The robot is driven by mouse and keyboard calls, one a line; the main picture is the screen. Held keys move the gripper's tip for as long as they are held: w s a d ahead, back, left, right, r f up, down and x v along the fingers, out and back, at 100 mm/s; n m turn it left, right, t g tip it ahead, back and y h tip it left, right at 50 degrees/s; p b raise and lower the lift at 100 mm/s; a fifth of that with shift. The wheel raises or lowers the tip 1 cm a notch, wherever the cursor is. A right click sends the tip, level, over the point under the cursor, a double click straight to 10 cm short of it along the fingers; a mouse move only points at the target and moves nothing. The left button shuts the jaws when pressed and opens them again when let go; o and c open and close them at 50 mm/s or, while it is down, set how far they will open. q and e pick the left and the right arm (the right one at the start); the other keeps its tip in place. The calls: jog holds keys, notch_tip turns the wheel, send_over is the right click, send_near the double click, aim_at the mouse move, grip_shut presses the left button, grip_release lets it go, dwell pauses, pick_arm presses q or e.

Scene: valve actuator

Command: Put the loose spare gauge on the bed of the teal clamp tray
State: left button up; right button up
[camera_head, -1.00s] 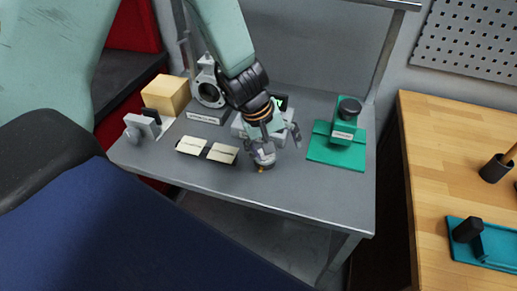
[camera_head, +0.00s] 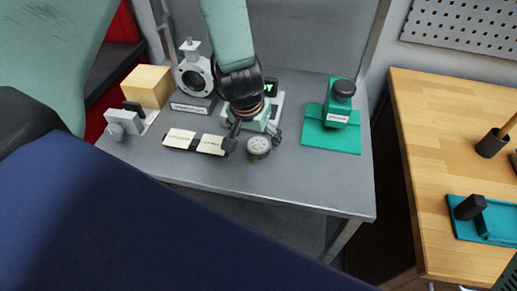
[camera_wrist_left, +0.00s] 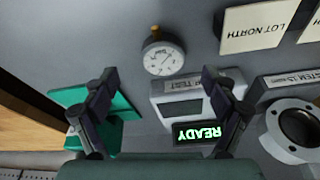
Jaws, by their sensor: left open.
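The loose gauge (camera_head: 258,147) is a small round dial with a white face, lying on the grey table near its front edge. In the left wrist view the gauge (camera_wrist_left: 163,58) lies face up, its brass stem pointing to the top of the picture. My left gripper (camera_head: 255,133) is open and empty, just behind the gauge. In the left wrist view its fingers (camera_wrist_left: 160,95) stand apart, with the gauge beyond them. The teal clamp tray (camera_head: 490,232), with a black block at its left end, lies on the wooden bench at the right. My right gripper is not in view.
A tester with a READY display (camera_wrist_left: 197,132) stands under my left gripper. A green labelled fixture (camera_head: 333,128) stands right of it; two cream cards (camera_head: 195,141) lie left of the gauge. A gap separates the table from the wooden bench (camera_head: 440,130). A dark cup (camera_head: 492,143) stands behind the tray.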

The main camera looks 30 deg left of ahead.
aim_at(258, 144)
pick_arm(q)
jog(key=x, duration=0.1)
jog(key=b+x, duration=0.1)
jog(key=x, duration=0.1)
jog(key=b+x, duration=0.1)
jog(key=x, duration=0.1)
jog(key=shift+w+a, duration=0.3)
jog(key=shift+w, duration=0.05)
jog(key=shift+w+d+f, duration=0.15)
jog(key=shift+d+f, duration=0.05)
jog(key=shift+f, duration=0.1)
jog(key=shift+a+r, duration=0.1)
jog(key=shift+r, duration=0.05)
jog(key=shift+a, duration=0.1)
jog(key=shift+c, duration=1.8)
jog(key=c, duration=1.2)
jog(key=shift+o, duration=0.2)
